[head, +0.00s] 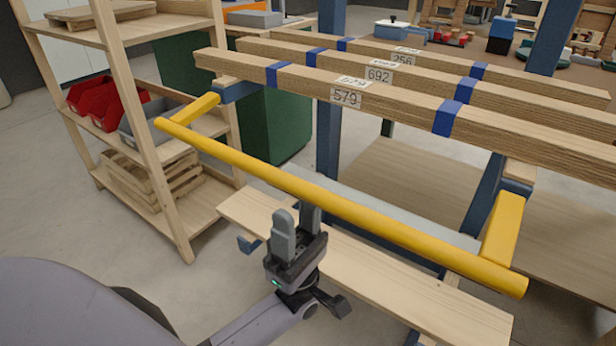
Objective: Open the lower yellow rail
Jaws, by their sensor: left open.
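The yellow rail (340,203) is a long round bar that runs across the middle of the head view, from upper left to lower right. Yellow arms (503,229) at both ends join it to a blue metal frame. Only one yellow rail shows. My left gripper (296,224) is open, with its fingers pointing up. It is just below and in front of the bar, left of its middle. One finger overlaps the bar's lower edge in the picture; I cannot tell whether it touches. My right gripper is not in view.
Wooden beams with blue bands and number labels (345,98) lie behind and above the rail. A light wooden board (400,290) runs below it. A wooden shelf with red bins (97,103) stands at the left. A green cabinet (275,115) is behind.

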